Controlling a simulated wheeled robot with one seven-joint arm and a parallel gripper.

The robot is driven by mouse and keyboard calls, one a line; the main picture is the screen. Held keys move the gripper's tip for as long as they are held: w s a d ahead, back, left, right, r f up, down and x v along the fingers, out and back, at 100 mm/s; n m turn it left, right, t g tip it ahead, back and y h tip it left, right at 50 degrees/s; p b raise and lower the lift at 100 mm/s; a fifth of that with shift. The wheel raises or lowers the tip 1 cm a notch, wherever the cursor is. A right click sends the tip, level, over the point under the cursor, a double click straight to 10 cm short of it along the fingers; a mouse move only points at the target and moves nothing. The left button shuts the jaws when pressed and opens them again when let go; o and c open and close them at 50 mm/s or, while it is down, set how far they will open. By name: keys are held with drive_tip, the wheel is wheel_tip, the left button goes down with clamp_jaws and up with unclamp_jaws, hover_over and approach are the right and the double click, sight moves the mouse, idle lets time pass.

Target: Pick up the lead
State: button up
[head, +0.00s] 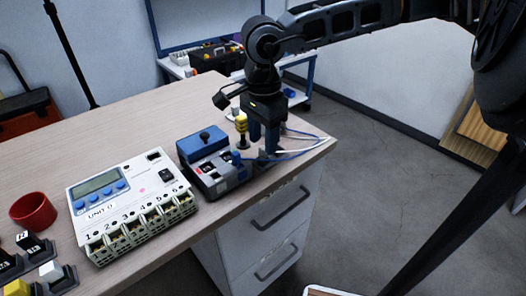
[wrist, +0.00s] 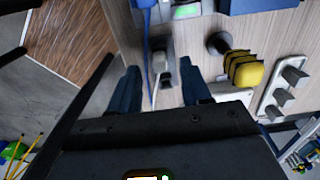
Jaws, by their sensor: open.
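Thin leads, one blue (head: 292,156) and one white (head: 303,137), lie at the right corner of the desk. In the wrist view the blue lead (wrist: 148,35) runs up to a blue-and-grey device, and a small grey plug-like piece (wrist: 160,62) with a thin white wire lies between my fingers. My gripper (head: 265,146) points down over this corner, its blue fingers apart with nothing clamped. The wrist view also shows my gripper (wrist: 161,82) with one finger on each side of the grey piece. The fingers partly hide the leads in the head view.
The blue-and-grey device (head: 212,162) stands just left of my gripper, with a yellow-ringed black post (head: 241,128) close behind. A white numbered unit (head: 130,205) and a red ring (head: 33,211) stand farther left. The desk edge (head: 285,172) is close in front.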

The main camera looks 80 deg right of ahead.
sight(263, 154)
drive_tip(key=shift+f, duration=1.3)
drive_tip(key=shift+c, duration=0.4)
clamp_jaws()
